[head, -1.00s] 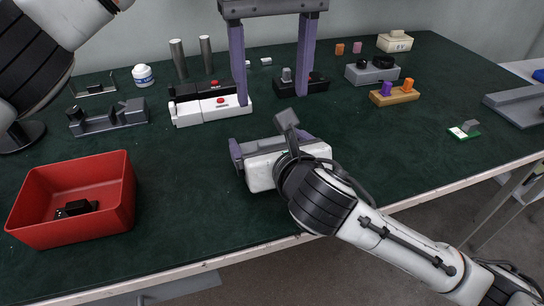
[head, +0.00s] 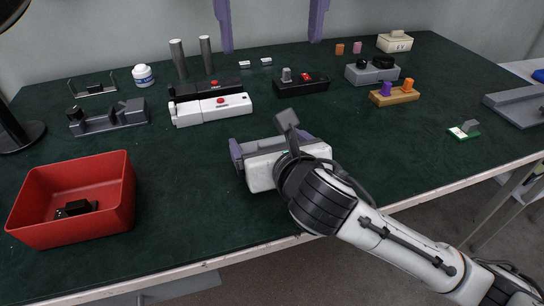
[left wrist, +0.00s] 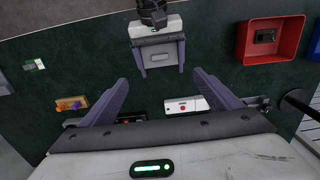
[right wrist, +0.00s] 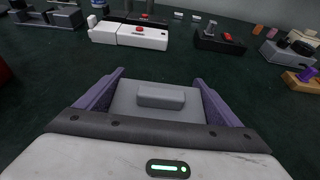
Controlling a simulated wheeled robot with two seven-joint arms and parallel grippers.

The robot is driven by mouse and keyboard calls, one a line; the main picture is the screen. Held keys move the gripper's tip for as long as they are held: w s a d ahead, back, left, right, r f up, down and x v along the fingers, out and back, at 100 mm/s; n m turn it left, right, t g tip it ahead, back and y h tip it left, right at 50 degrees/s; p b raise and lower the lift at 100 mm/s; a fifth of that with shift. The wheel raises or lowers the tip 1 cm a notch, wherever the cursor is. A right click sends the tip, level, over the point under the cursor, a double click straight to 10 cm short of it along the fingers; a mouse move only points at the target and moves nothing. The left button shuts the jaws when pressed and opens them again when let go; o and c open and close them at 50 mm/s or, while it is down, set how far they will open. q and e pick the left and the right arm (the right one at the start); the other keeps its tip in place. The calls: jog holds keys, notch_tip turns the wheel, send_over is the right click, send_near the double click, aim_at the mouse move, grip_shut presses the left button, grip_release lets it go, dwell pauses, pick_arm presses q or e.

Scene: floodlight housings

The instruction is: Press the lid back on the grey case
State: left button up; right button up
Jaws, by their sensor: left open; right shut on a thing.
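My right gripper (right wrist: 160,78) is shut on a flat grey piece with a raised block, which looks like the lid (right wrist: 122,100). The lid sits between the purple fingers, and its grey face also shows in the left wrist view (left wrist: 160,56). In the head view the right gripper (head: 268,143) is low over the middle front of the table. I cannot tell whether a case is under the lid. A grey case-like unit (head: 360,77) with a black knob stands at the back right. My left gripper (head: 272,46) is open and empty, above the back of the table.
A red bin (head: 75,225) with a black part stands front left. White (head: 205,112) and black (head: 312,86) units with red buttons stand behind the right gripper. A cream box (head: 394,44) is at the back right. Green tabletop is clear around the right gripper.

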pick_arm(q)
jog(key=shift+r, duration=1.85)
pick_arm(e)
jog(key=o, duration=1.4)
jog(key=shift+c, duration=0.2)
jog(key=p+v, duration=0.1)
jog(key=v, duration=0.9)
jog(key=shift+s+r+p, duration=0.1)
jog(key=shift+s+p, duration=0.05)
jog(key=shift+p, duration=0.25)
pick_arm(q)
jog(key=shift+r, duration=0.9)
